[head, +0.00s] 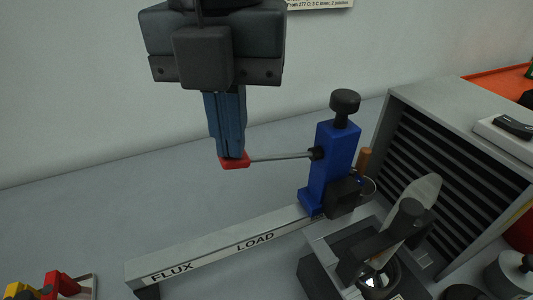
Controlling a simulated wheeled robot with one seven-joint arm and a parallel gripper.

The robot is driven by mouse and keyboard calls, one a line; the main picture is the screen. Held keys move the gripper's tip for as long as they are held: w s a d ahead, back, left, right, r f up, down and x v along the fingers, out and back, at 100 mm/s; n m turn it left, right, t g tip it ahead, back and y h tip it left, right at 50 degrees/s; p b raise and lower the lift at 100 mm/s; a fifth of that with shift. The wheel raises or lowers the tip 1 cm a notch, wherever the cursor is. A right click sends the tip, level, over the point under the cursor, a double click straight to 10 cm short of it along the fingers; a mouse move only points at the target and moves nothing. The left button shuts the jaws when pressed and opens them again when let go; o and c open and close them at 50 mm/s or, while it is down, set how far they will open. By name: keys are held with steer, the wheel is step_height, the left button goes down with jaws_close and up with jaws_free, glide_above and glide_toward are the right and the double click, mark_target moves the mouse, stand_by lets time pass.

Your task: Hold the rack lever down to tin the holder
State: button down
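The rack lever is a thin metal rod (282,156) with a red end pad (235,162), reaching left from a blue rack post (328,165) topped by a black knob. My gripper (228,152) points down from above, its blue fingers close together, with the tips at the red pad. I cannot tell whether they grip the pad or only press on it. The lever looks nearly level. A pale flat piece, perhaps the holder (424,192), leans in a black clamp above a round pot (377,279) with a shiny inside, at the lower right.
A grey rail (215,248) marked FLUX and LOAD runs below the lever. A louvred grey cabinet (430,150) stands at the right. A tray with red and yellow items (50,288) lies at the lower left. The grey surface behind the rail is clear.

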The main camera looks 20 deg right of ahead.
mark_target(234, 168)
steer(key=shift+f+b, duration=2.55)
steer(key=shift+b, duration=0.05)
steer(key=shift+s+f+b, duration=0.15)
steer(key=shift+f+b, duration=0.35)
steer(key=shift+s+f+b, duration=0.15)
steer(key=shift+f+b, duration=0.35)
steer(key=shift+f, duration=0.15)
stand_by(1.0)
steer(key=shift+w+r+p, duration=0.15)
steer(key=shift+r+p, duration=0.4)
steer(key=shift+r, duration=0.65)
steer(key=shift+w+r+p, duration=0.1)
steer(key=shift+r+p, duration=0.45)
steer(key=shift+r, duration=0.65)
steer(key=shift+r+p, duration=1)
steer(key=shift+r, duration=1.3)
